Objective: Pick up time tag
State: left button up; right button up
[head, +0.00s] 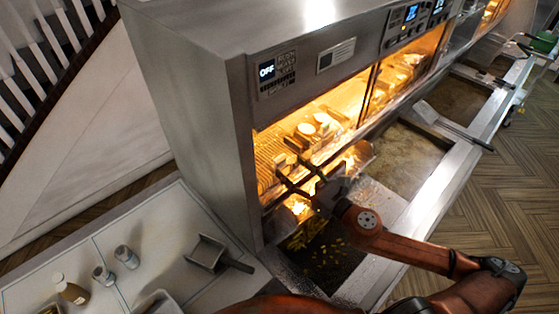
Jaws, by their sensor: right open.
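My right gripper (289,167) is at the mouth of the lit warming cabinet (192,105), with its two dark fingers spread apart and nothing seen between them. Its fingertips point into the glowing lower opening. Small pale round pieces (322,118) sit on the lit shelf just beyond the fingers. I cannot tell whether any of them is a time tag; no time tag can be made out for certain. The gripper and glare hide part of the shelf. My left gripper is not in view.
Below the cabinet front are a bay with scattered yellow fries (318,256) and fryer vats (408,155) to the right.

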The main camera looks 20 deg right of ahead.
aim_at(281, 159)
jog(key=p+x, duration=0.1)
jog(key=x, duration=0.2)
jog(key=shift+w+r, duration=0.2)
jog(key=shift+w+f, duration=0.1)
jog(key=shift+w, duration=0.15)
jog(key=shift+c, duration=1.4)
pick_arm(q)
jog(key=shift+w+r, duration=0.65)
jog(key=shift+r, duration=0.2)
pick_arm(e)
jog(key=c, duration=0.8)
